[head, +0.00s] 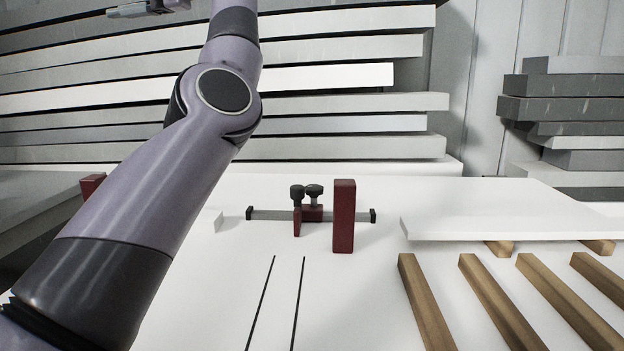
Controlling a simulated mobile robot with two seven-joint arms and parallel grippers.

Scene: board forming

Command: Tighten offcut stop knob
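Two dark knobs, a left one (297,192) and a right one (314,191), stand upright on small dark red clamp pieces on a grey rail (270,215). I cannot tell which is the offcut stop knob. A tall dark red block (343,216) stands just right of them, in front of the rail. My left arm rises from the lower left and leaves through the top edge. A grey part of what looks like my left gripper (148,9) shows at the top left, cut off, far from the knobs. My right gripper is out of view.
The rail lies on a white table (225,310) with two thin dark slots. A white board (500,226) rests at the right, with several wooden strips (425,300) in front. Another dark red block (92,185) is partly behind my arm. Stacked boards (350,105) fill the back.

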